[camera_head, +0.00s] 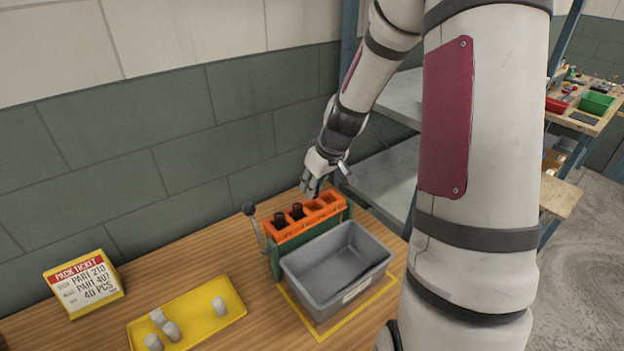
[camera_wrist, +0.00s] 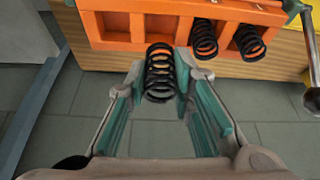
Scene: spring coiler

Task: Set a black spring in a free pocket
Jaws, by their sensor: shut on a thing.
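An orange rack (camera_head: 285,232) on a green coiler stand has a row of square pockets; it also shows in the wrist view (camera_wrist: 133,44). Two black springs, one (camera_wrist: 204,38) and another (camera_wrist: 249,42), stand in neighbouring pockets, at the left end in the head view. The two pockets at the other end, one (camera_wrist: 112,22) and its neighbour (camera_wrist: 155,22), look empty. My gripper (camera_head: 316,189) is at the rack's far side, near its empty end. In the wrist view its fingers are shut on a black spring (camera_wrist: 160,75), beside the rack's edge. The spring's height over the rack is unclear.
A grey bin (camera_head: 312,283) stands close in front of the rack. A lever with a black knob (camera_head: 249,209) rises at its left. A yellow tray (camera_head: 205,325) with several pale cylinders and a pack ticket (camera_head: 84,284) lie left. Grey shelving (camera_head: 385,172) stands right.

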